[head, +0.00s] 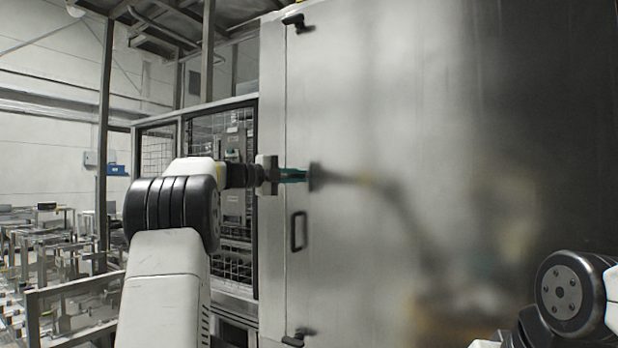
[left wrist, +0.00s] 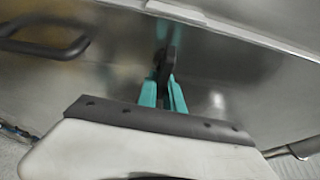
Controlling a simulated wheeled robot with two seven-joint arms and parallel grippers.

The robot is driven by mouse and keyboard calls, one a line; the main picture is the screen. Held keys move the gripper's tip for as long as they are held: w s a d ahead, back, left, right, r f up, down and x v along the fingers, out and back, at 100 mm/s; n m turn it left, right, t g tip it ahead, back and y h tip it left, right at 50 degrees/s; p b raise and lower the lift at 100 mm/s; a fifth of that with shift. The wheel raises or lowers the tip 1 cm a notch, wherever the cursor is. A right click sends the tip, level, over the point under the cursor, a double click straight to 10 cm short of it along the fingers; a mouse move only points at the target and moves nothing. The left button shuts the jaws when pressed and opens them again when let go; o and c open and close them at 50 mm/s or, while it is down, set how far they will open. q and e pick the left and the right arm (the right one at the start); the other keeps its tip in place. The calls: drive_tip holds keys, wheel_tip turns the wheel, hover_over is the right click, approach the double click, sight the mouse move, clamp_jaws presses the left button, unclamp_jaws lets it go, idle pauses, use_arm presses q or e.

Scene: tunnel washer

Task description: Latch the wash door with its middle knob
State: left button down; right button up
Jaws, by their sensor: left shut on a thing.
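The wash door (head: 420,110) is a large brushed steel panel filling the right of the head view; it looks flush along its left seam. The middle knob (head: 317,177) is small and dark, near that edge. My left gripper (head: 301,175) reaches it from the left, its teal fingers shut on it. In the left wrist view the teal fingers (left wrist: 164,90) close around the dark knob (left wrist: 166,60), partly hiding it. The knob's exact turn angle is hard to tell. My right arm shows at the lower right, but its gripper is out of view.
A dark bar handle (head: 298,231) sits just below the knob and also shows in the left wrist view (left wrist: 45,48). A dark upper knob (head: 295,21) and lower knob (head: 297,337) are on the same edge. A mesh-fenced frame (head: 222,130) stands left of the door.

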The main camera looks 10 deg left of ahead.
use_arm(q)
drive_tip(key=shift+f, duration=0.1)
drive_tip(key=c, duration=1.5)
unclamp_jaws()
drive_tip(key=shift+v, duration=3.9)
